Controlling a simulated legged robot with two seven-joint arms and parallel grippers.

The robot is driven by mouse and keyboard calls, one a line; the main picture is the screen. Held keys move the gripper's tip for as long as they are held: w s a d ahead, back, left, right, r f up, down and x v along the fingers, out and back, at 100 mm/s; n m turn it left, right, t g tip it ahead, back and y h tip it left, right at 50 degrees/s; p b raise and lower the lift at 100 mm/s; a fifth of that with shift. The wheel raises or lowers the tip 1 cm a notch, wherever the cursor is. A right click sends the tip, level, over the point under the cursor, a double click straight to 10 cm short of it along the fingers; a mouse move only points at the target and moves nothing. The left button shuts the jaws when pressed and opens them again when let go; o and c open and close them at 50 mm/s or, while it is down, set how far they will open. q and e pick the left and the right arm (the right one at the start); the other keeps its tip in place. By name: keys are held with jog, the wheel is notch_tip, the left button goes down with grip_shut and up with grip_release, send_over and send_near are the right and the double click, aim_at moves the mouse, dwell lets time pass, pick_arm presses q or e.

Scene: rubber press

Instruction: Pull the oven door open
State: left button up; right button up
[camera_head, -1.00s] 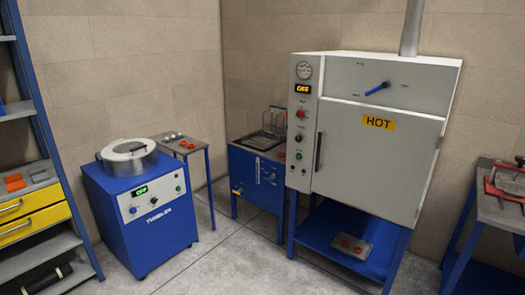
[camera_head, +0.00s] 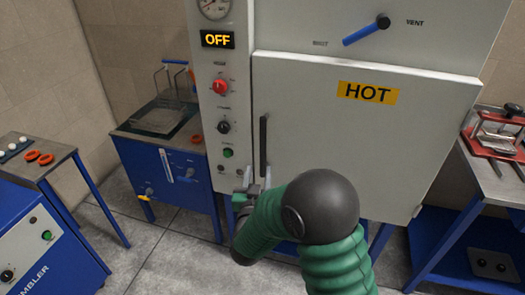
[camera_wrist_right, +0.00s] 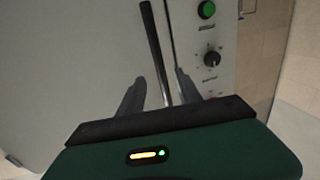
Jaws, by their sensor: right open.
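The oven door (camera_head: 350,150) is a large pale grey panel with a yellow HOT label, and it is closed. Its dark vertical handle (camera_head: 263,145) runs along the door's left edge. My right gripper (camera_head: 256,178) is at the lower end of the handle in the head view, with my green arm reaching up from below. In the right wrist view the open fingers (camera_wrist_right: 158,88) stand on either side of the dark handle (camera_wrist_right: 155,55), which lies between them. I cannot tell whether a finger touches it. My left gripper is not in view.
The control panel (camera_head: 222,110) with OFF display, red knob and green button stands just left of the handle. A blue-fronted bath (camera_head: 170,175) is further left, a side table (camera_head: 35,160) beyond it. A bench (camera_head: 500,180) with a red press stands right.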

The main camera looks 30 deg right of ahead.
aim_at(262, 150)
jog(key=p+x, duration=0.1)
jog(key=x, duration=1.1)
jog(key=shift+s+d+r, duration=0.1)
jog(key=shift+d, duration=0.2)
jog(key=shift+s+a+r, duration=0.15)
jog(key=shift+s, duration=0.05)
jog(key=shift+a, duration=0.1)
jog(key=shift+c, duration=1)
grip_shut()
